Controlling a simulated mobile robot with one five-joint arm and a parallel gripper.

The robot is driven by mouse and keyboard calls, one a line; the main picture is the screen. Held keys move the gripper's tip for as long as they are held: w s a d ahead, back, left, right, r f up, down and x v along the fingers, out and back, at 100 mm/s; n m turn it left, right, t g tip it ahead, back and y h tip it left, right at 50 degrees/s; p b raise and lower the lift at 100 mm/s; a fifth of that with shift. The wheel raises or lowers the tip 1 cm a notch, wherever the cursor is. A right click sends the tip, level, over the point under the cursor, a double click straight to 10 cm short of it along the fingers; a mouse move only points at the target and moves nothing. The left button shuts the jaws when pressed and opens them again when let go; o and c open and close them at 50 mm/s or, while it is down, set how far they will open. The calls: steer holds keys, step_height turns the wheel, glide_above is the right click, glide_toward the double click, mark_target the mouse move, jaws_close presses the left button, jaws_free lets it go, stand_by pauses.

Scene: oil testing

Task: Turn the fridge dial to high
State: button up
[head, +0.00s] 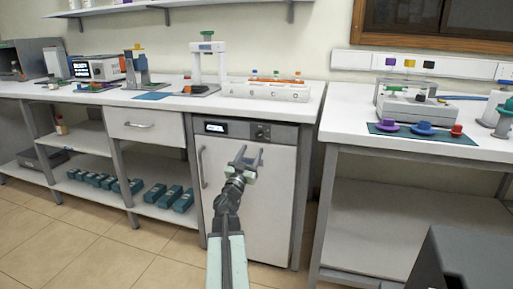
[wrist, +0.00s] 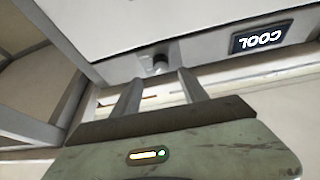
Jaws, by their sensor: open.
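The white under-counter fridge (head: 262,205) stands below the bench, with a grey control panel (head: 240,131) along its top. A small dial (head: 262,131) sits on the right of the panel, and a dark display (head: 215,127) is at its left. In the wrist view the panel appears upside down, with the dial (wrist: 155,64) and the display reading "COOL" (wrist: 262,38). My gripper (head: 247,156) is open and empty in front of the fridge, a little below the dial in the head view. In the wrist view its fingertips (wrist: 156,78) lie either side of the dial; contact cannot be told.
The fridge door has a vertical handle (head: 201,167) on its left. A white rack with bottles (head: 265,91) stands on the bench above. The right bench (head: 345,112) has a leg close to the fridge. Open floor (head: 120,250) lies at the left front.

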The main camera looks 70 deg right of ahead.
mark_target(258, 137)
steer(key=p+x, duration=0.3)
steer(key=x, duration=0.4)
steer(key=shift+w+d+r, duration=0.1)
steer(key=shift+d+r, duration=0.1)
steer(key=shift+d, duration=0.2)
steer(key=shift+a+f, duration=0.1)
jaws_close()
